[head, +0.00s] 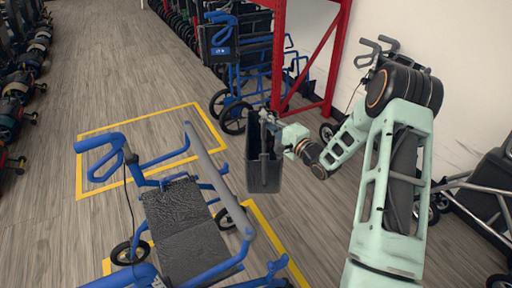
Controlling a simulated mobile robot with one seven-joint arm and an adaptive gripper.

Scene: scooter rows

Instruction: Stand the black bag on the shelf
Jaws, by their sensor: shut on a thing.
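The black bag (264,172) hangs upright in the air near the middle of the head view, with its open top facing up. My gripper (276,128) is shut on the bag near its upper right edge; its fingertips are small and partly hidden. The bag is in front of a red metal rack (279,50) and right of a blue walker. No shelf board can be clearly made out; the rack's uprights and crossbars show.
The blue walker (205,160) with a dark seat (175,218) stands on yellow floor lines (80,165). Blue wheelchairs (250,75) stand behind the bag. A dark walker (480,195) is at right and a scooter row (20,85) at left.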

